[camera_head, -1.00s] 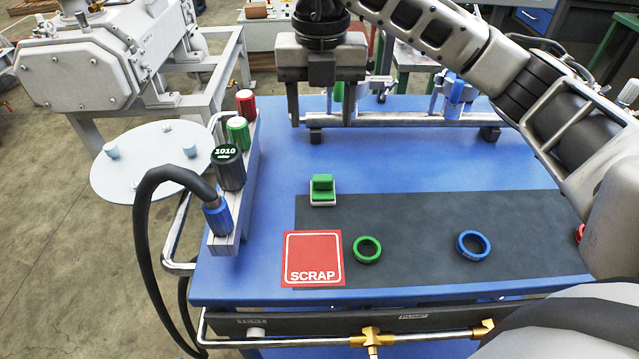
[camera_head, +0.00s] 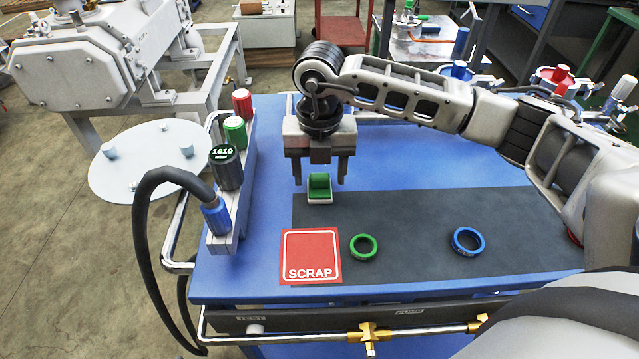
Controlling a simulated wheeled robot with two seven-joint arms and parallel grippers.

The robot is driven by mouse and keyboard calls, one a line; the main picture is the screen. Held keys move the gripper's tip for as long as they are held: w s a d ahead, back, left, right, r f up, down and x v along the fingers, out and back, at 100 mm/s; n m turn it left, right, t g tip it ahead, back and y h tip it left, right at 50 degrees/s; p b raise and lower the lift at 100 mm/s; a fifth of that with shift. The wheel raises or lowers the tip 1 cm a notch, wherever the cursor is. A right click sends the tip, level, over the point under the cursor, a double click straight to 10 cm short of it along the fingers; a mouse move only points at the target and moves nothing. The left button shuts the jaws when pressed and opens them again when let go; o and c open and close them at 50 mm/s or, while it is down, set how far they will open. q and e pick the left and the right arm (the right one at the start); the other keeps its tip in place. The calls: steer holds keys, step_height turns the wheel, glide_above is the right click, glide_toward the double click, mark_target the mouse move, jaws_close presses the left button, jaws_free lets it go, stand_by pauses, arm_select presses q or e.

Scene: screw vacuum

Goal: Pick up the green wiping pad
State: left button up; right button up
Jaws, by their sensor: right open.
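The green wiping pad (camera_head: 319,187) sits in a small white holder at the left back edge of the dark mat (camera_head: 420,215) on the blue table. My right gripper (camera_head: 320,180) points down at the pad, its two fingers apart, one to the left and one to the right of the pad. The fingertips look level with the pad's top or slightly behind it; I cannot tell the exact depth. Nothing is held between the fingers. My left gripper is not in view.
A red SCRAP plate (camera_head: 311,256) lies in front of the pad. A green ring (camera_head: 363,245) and a blue ring (camera_head: 467,241) lie on the mat. A rack with a black 1010 gauge (camera_head: 226,167) and a black hose (camera_head: 140,215) stands at the left.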

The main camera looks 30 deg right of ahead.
steer(key=c, duration=1.1)
steer(key=shift+o, duration=0.2)
